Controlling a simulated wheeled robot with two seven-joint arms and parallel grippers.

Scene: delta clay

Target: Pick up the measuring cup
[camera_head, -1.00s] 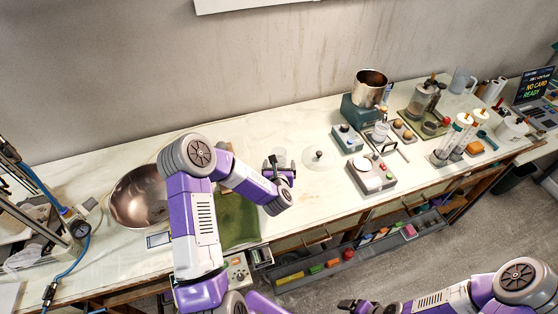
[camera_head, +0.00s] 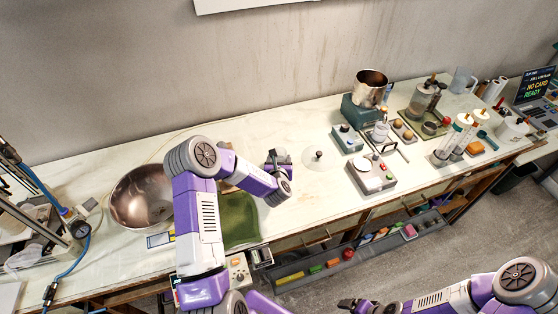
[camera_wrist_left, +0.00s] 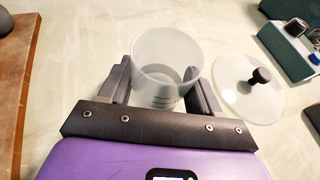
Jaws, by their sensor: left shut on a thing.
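The measuring cup (camera_wrist_left: 167,62) is a clear, frosted cup with marked lines, seen in the left wrist view between my left gripper's fingers (camera_wrist_left: 160,88). The fingers are shut on its sides, and the cup looks upright. In the head view my left gripper (camera_head: 277,160) is at the middle of the counter, and the cup (camera_head: 282,153) is small and partly hidden by it. I cannot tell whether the cup is off the counter. My right gripper (camera_head: 354,304) is at the bottom edge, away from the counter; its jaw state is unclear.
A clear round lid with a black knob (camera_head: 319,160) lies close to the right of the cup. A copper-coloured bowl (camera_head: 140,198) and a green cloth (camera_head: 238,220) are to the left. A grey scale-like device (camera_head: 371,175) and a blue box (camera_head: 347,139) stand further right.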

